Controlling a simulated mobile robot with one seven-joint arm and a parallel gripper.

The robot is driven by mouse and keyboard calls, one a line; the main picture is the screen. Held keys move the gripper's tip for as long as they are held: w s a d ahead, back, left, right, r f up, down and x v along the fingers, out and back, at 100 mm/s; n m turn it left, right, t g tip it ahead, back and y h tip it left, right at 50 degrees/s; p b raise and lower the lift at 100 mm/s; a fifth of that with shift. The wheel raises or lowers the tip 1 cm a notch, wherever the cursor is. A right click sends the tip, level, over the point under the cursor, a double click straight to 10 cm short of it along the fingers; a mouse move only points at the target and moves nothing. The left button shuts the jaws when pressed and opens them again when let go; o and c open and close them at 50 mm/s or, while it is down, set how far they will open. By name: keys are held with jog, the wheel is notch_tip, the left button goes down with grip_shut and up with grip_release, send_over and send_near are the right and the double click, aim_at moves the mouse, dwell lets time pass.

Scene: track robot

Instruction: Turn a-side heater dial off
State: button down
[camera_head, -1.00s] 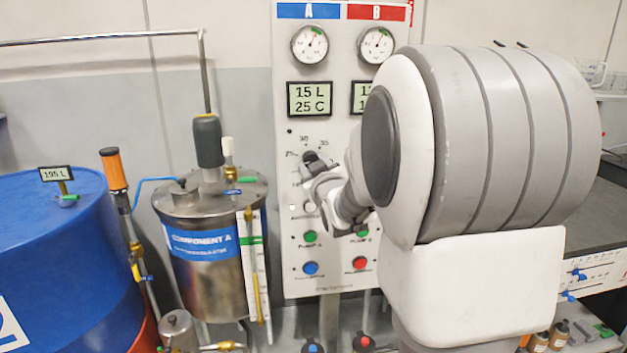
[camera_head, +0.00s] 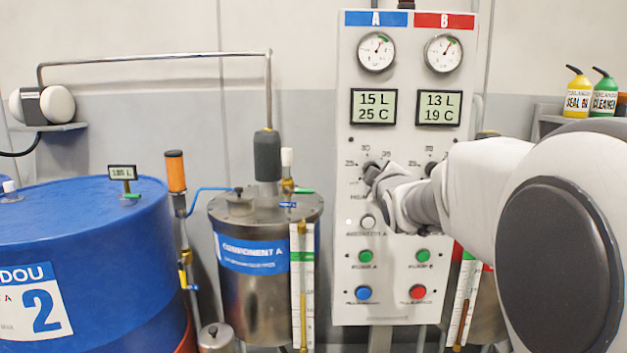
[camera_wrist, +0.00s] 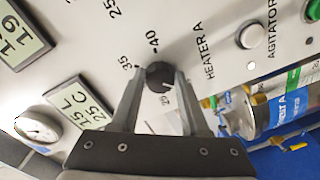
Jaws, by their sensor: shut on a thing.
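The heater A dial (camera_wrist: 158,78) is a black knob on the white control panel, with numbers around it and the label HEATER A beside it in the wrist view. My gripper (camera_wrist: 158,86) has one finger on each side of the dial and is shut on it. In the head view my gripper (camera_head: 376,176) reaches the dial from the right, below the A display (camera_head: 373,106) reading 15 L and 25 C. The gripper hides most of the dial there, and its pointer setting cannot be read clearly.
The B-side dial (camera_head: 431,168) sits just right of my gripper. A white agitator button (camera_head: 368,222) and green, blue and red buttons lie below. The component A tank (camera_head: 266,285) and a blue drum (camera_head: 110,250) stand to the left.

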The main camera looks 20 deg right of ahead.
dwell(0.4)
jog(key=shift+c, duration=2)
grip_release()
jog(key=f+p+v, duration=0.1)
jog(key=v, duration=1.6)
jog(key=shift+s+r, duration=0.15)
jog(key=shift+r, duration=0.3)
jog(key=s+a+f+m+g+y, duration=0.4)
jog(key=s+a+f+m+g, duration=0.65)
jog(key=s+f, duration=0.6)
notch_tip(320, 180, up, 17)
jog(key=a+n+p, duration=0.1)
jog(key=a+p, duration=0.1)
jog(key=p, duration=1.7)
jog(key=shift+a+g, duration=0.2)
jog(key=shift+g, duration=0.15)
